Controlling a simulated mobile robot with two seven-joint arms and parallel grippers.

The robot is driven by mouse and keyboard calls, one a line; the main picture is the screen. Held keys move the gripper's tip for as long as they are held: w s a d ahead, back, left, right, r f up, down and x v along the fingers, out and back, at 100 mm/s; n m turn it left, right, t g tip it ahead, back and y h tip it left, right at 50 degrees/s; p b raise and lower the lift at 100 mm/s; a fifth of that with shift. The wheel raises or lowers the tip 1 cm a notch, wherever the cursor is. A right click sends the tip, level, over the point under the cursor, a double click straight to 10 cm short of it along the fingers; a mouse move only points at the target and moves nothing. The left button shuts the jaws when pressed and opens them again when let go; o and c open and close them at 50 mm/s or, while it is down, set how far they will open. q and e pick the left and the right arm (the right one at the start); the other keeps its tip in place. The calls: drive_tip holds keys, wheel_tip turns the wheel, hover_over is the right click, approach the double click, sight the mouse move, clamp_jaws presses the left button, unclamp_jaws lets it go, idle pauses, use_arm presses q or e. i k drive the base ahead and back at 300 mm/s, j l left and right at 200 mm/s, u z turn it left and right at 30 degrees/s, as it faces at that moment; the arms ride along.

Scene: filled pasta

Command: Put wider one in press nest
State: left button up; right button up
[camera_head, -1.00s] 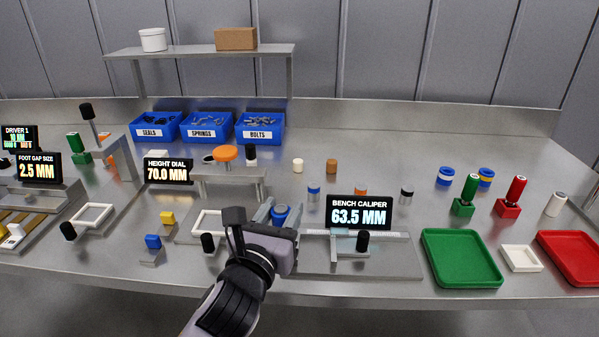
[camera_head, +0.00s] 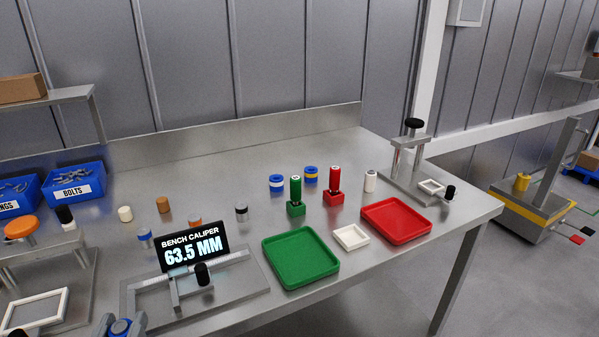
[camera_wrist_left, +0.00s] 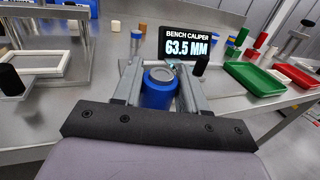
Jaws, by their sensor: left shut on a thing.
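My left gripper (camera_head: 122,326) is at the bottom left of the head view, mostly cut off by the edge. It is shut on a blue cylinder with a grey top (camera_wrist_left: 159,92), which stands upright between the fingers in the left wrist view. The cylinder shows in part in the head view (camera_head: 120,327). At the right end of the bench stands a press-like fixture with a black knob (camera_head: 413,124); a white square frame (camera_head: 431,187) lies at its foot. Another white frame (camera_head: 36,312) is at the lower left. My right gripper is not in view.
The bench caliper (camera_head: 214,287) reads 63.5 MM, right of my left gripper. Beyond it are a green tray (camera_head: 300,258), a small white tray (camera_head: 351,237) and a red tray (camera_head: 397,222). Several small cylinders and two blue-banded pieces (camera_head: 277,183) stand behind.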

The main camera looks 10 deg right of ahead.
sight(432, 187)
drive_tip(key=i+l+z, duration=0.2)
drive_tip(key=l, duration=0.3)
drive_tip(key=i+l+z, duration=0.2)
drive_tip(key=l, duration=0.3)
drive_tip(key=i+l+z, duration=0.2)
drive_tip(key=l, duration=0.25)
drive_tip(key=i+l+z, duration=0.25)
drive_tip(key=l, duration=0.2)
drive_tip(key=i+l+z, duration=0.2)
drive_tip(key=l, duration=0.2)
